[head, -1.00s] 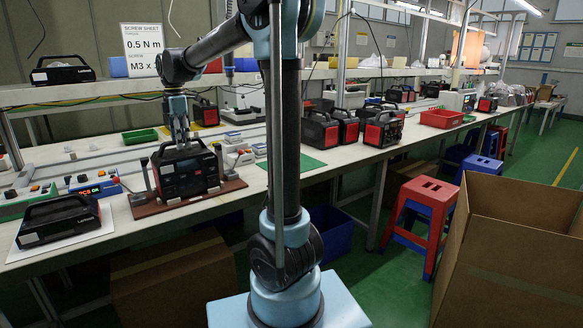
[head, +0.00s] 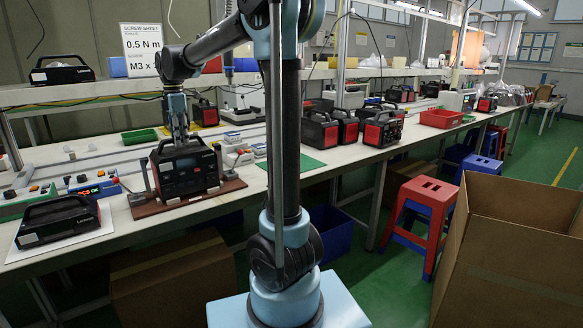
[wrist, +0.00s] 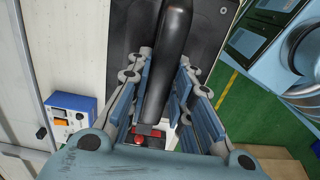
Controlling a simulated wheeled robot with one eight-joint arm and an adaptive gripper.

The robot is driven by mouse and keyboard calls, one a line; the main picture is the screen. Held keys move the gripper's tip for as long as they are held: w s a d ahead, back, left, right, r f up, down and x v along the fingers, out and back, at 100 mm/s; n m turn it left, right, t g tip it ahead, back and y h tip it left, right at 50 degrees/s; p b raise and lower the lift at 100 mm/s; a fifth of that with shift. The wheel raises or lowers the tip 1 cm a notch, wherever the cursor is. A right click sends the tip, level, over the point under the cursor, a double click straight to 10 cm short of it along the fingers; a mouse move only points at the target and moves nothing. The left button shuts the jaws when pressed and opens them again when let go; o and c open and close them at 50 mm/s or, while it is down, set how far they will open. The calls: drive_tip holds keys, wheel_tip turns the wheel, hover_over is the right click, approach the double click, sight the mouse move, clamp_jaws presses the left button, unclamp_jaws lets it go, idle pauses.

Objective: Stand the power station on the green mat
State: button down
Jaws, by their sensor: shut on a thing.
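The power station (head: 187,172), a black box with red edges and a dark front panel, is upright at the brown fixture board (head: 150,209) on the bench. I cannot tell whether its base touches the board. My gripper (head: 180,138) is above it, shut on its black top handle. In the wrist view my gripper (wrist: 166,95) has its blue-grey fingers on both sides of the handle (wrist: 168,60). The green mat (head: 312,163) lies flat on the bench, right of the board; my arm column hides part of it.
Another black unit (head: 58,221) lies on a white sheet at the bench's left. Several black-and-red units (head: 345,128) stand behind and right of the mat. A red bin (head: 440,119) is farther right. A red stool (head: 425,205) and an open cardboard box (head: 500,255) stand on the floor.

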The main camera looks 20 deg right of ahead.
drive_tip(key=shift+r, duration=2.85)
drive_tip(key=s+d+r, duration=0.2)
drive_tip(key=s+d, duration=0.1)
drive_tip(key=s, duration=0.8)
drive_tip(key=shift+s+d, duration=0.15)
drive_tip(key=shift+s, duration=0.1)
drive_tip(key=shift+r, duration=0.1)
